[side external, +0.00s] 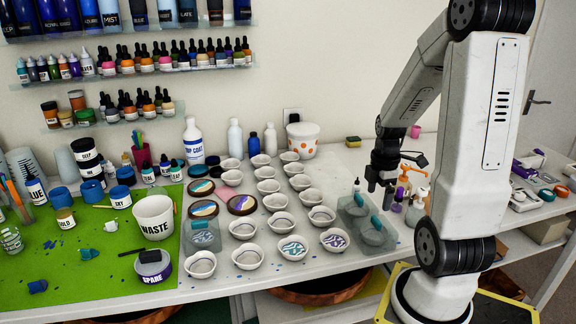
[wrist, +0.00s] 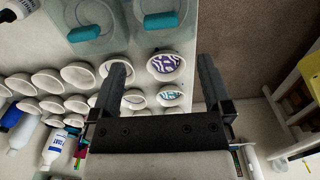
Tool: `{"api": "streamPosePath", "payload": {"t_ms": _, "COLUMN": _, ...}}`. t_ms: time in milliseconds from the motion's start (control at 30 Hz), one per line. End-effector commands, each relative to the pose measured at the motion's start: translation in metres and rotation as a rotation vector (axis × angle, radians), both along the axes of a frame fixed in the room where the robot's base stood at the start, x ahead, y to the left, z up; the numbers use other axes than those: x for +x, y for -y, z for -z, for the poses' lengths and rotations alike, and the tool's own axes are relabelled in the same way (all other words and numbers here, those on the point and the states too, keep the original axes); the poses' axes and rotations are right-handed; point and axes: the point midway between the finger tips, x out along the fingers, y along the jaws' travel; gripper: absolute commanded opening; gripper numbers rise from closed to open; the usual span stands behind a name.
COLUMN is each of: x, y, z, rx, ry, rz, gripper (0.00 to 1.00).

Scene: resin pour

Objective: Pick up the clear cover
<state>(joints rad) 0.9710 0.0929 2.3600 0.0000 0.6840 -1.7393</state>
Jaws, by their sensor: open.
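Two clear covers with teal handles stand side by side right of the bowl rows in the side view: a nearer one (side external: 377,240) and a farther one (side external: 352,212). Both show at the top of the wrist view, one left (wrist: 92,38) and one right (wrist: 150,34). Another clear cover (side external: 203,240) with a teal handle sits at the left of the bowls. My gripper (side external: 381,186) is above the table behind the two right covers, apart from them. In the wrist view its fingers (wrist: 163,68) are spread, with nothing held between them.
Rows of white bowls (side external: 243,228) fill the middle of the table, two holding patterned resin (side external: 334,240). Pump bottles (side external: 412,178) stand close to my gripper on the right. A green mat (side external: 110,262) with a waste cup (side external: 154,216) is at the left.

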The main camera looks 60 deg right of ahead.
Motion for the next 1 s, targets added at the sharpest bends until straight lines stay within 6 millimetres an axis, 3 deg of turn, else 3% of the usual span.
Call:
{"api": "streamPosePath", "payload": {"t_ms": 267, "x": -0.005, "y": 0.003, "z": 0.000, "rx": 0.005, "ry": -0.004, "rz": -0.019, "gripper": 1.00}}
{"api": "streamPosePath", "payload": {"t_ms": 667, "x": -0.005, "y": 0.003, "z": 0.024, "rx": 0.006, "ry": -0.005, "rz": -0.018, "gripper": 1.00}}
{"api": "streamPosePath", "payload": {"t_ms": 1000, "x": -0.005, "y": 0.003, "z": 0.028, "rx": 0.004, "ry": -0.003, "rz": -0.018, "gripper": 1.00}}
